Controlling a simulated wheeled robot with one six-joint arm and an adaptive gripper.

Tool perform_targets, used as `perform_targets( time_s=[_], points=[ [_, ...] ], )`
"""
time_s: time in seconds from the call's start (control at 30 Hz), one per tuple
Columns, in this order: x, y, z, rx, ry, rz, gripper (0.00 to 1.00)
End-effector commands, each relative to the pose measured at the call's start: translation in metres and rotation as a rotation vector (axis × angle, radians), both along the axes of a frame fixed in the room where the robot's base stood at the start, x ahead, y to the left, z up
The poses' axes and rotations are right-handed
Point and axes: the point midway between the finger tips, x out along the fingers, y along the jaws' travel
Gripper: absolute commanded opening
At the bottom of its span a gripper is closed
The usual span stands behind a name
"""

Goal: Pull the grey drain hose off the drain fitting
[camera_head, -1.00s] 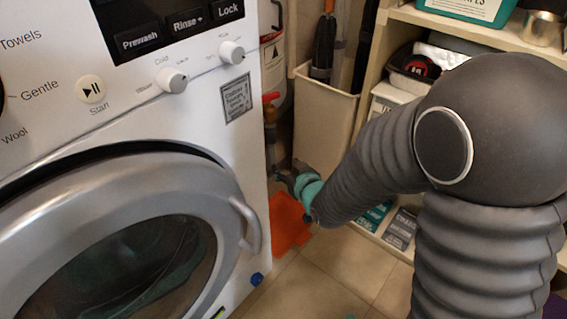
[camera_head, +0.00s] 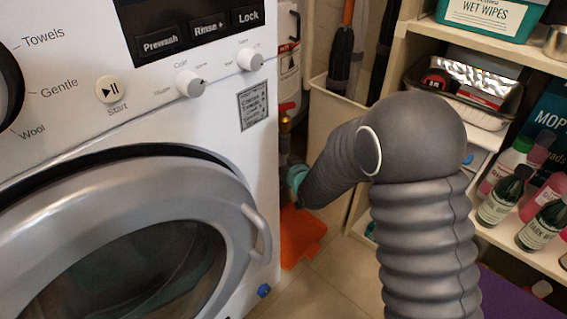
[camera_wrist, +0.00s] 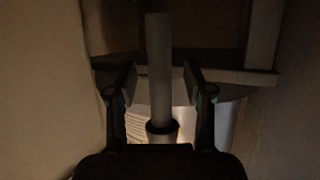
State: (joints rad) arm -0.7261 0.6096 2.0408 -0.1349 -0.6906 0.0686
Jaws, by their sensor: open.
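In the dim wrist view, a plain grey tube that looks like the drain hose (camera_wrist: 159,65) runs upright between the fingers of my gripper (camera_wrist: 160,82). The fingers are open, one on each side, with a visible gap to the tube on both sides. The tube's lower end meets a wider dark collar (camera_wrist: 162,132), which may be the drain fitting; the dark makes this hard to tell. In the head view, my arm reaches into the gap beside the washer, and the gripper's fingers are mostly hidden there. The hose cannot be made out in that view.
The white washer (camera_head: 240,145) stands close on the left of my arm. A beige bin (camera_head: 335,125) with upright tools stands behind it. An orange object (camera_head: 300,238) lies on the floor below. Shelves (camera_head: 478,118) with bottles and wipes stand on the right.

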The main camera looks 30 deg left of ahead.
Motion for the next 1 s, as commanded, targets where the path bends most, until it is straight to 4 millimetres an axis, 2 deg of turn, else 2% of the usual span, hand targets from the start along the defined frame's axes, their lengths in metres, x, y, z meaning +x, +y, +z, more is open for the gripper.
perform_targets(
  time_s=[0.33, 0.53, 0.57, 0.83, 0.87, 0.9, 0.93, 1.0],
  points=[
    [0.0019, 0.0021, -0.0015, -0.001, 0.001, 0.000, 0.52],
    [0.0019, 0.0020, -0.0014, -0.001, 0.001, 0.000, 0.02],
    [0.0019, 0.0020, -0.0014, -0.001, 0.001, 0.000, 0.00],
    [0.0019, 0.0021, -0.0013, 0.000, 0.000, 0.000, 0.00],
    [0.0020, 0.0021, -0.0010, 0.000, 0.000, 0.000, 0.13],
    [0.0020, 0.0022, -0.0009, 0.000, 0.000, 0.000, 0.03],
    [0.0020, 0.0022, -0.0009, 0.000, 0.000, 0.000, 0.00],
    [0.0020, 0.0022, -0.0009, 0.000, 0.000, 0.000, 0.00]
  ],
)
